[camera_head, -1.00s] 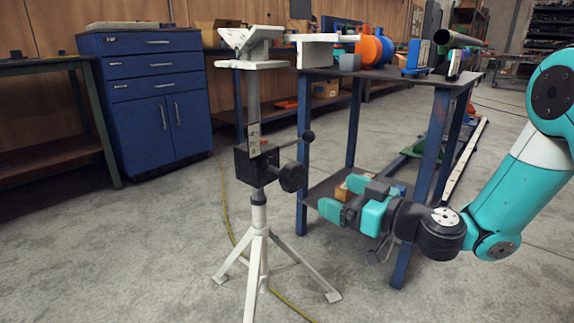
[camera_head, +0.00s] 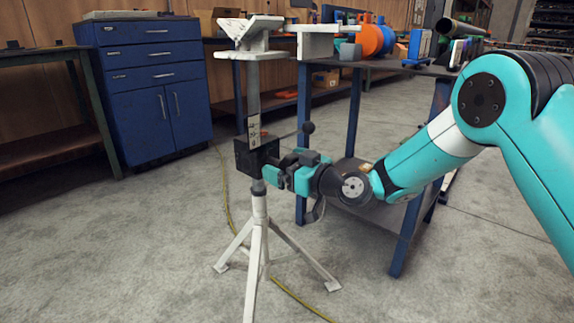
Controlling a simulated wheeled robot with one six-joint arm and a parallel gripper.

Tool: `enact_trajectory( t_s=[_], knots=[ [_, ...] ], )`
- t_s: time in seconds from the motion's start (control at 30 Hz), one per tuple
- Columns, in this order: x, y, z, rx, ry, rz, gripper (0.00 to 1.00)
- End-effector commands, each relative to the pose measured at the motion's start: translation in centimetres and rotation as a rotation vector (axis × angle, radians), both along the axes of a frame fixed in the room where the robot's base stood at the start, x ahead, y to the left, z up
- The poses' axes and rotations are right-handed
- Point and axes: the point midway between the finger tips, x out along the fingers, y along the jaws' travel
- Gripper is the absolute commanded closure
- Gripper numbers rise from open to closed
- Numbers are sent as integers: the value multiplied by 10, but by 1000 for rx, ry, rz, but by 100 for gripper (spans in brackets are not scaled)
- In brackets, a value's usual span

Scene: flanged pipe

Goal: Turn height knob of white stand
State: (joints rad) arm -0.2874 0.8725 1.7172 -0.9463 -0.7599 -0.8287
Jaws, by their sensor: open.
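The white stand (camera_head: 252,90) stands upright on tripod legs at the centre left, with a V-shaped head on top. A black clamp block (camera_head: 247,160) sits at mid-height on its post. A thin lever with a black ball end (camera_head: 308,127) sticks out to the right of the block. The dark height knob on the block's right side is now mostly hidden by my gripper (camera_head: 277,171). My gripper is open, its teal fingers at the knob's place, right beside the block. I cannot tell whether the fingers touch the knob.
A blue-legged workbench (camera_head: 355,110) stands just behind and right of my gripper, with orange and blue parts on top. A blue drawer cabinet (camera_head: 150,90) is at the back left. A yellow cable (camera_head: 224,190) runs along the floor behind the stand. Floor at front left is clear.

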Motion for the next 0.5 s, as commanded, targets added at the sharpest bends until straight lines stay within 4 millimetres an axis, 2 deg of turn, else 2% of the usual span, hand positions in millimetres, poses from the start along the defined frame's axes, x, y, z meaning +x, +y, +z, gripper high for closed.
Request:
enact_trajectory(
  t_s=[0.07,0.1,0.3,0.5],
  knots=[
    [0,0,0,0,0,0,2],
    [0,0,0,0,0,0,6],
    [0,0,0,0,0,0,51],
    [0,-1,0,4,6,0,51]
  ],
)
